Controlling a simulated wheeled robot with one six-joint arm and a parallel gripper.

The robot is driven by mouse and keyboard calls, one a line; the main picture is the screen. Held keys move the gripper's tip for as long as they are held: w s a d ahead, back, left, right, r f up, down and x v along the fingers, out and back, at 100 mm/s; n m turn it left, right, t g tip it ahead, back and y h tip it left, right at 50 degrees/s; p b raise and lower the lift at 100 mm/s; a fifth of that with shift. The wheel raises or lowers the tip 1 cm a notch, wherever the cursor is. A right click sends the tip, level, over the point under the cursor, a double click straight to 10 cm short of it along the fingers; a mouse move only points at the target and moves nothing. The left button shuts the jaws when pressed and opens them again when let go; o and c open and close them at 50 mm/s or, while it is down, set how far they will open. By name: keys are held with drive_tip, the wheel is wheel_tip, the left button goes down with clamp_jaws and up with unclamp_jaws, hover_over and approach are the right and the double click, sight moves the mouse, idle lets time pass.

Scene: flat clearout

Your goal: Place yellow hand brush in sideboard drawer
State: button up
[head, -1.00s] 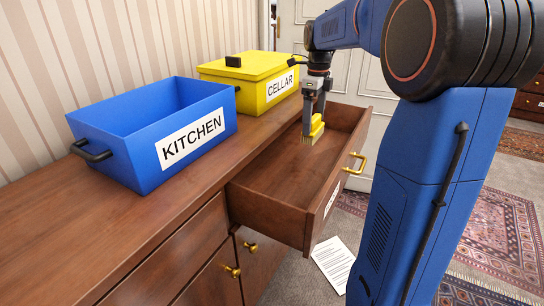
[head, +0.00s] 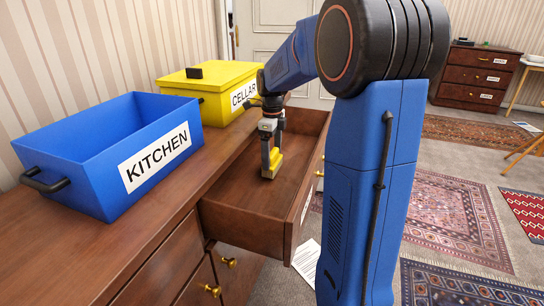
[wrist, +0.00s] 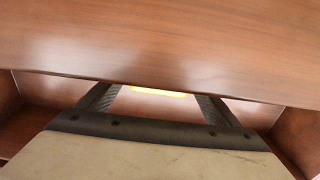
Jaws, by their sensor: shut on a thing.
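The yellow hand brush (head: 275,160) is held in my gripper (head: 271,162), inside or just above the open sideboard drawer (head: 240,220). In the head view its bristles point down toward the drawer floor; I cannot tell whether they touch it. In the wrist view a yellow strip of the brush (wrist: 158,92) shows between the fingers of my gripper (wrist: 155,95), with the rest hidden. The drawer is pulled out from the sideboard (head: 130,245) and shows no other thing in it.
On the sideboard top stand an open blue KITCHEN box (head: 95,185) and a shut yellow CELLAR box (head: 215,105) behind it. A white paper (head: 307,262) lies on the floor by the drawer. Rugs (head: 455,215) and a small dresser (head: 478,77) are at the right.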

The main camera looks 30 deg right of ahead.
sight(272, 152)
drive_tip(key=shift+f, duration=0.45)
drive_tip(key=shift+f, duration=0.1)
drive_tip(key=o, duration=0.9)
wheel_tip(272, 152, up, 12)
idle(0.4)
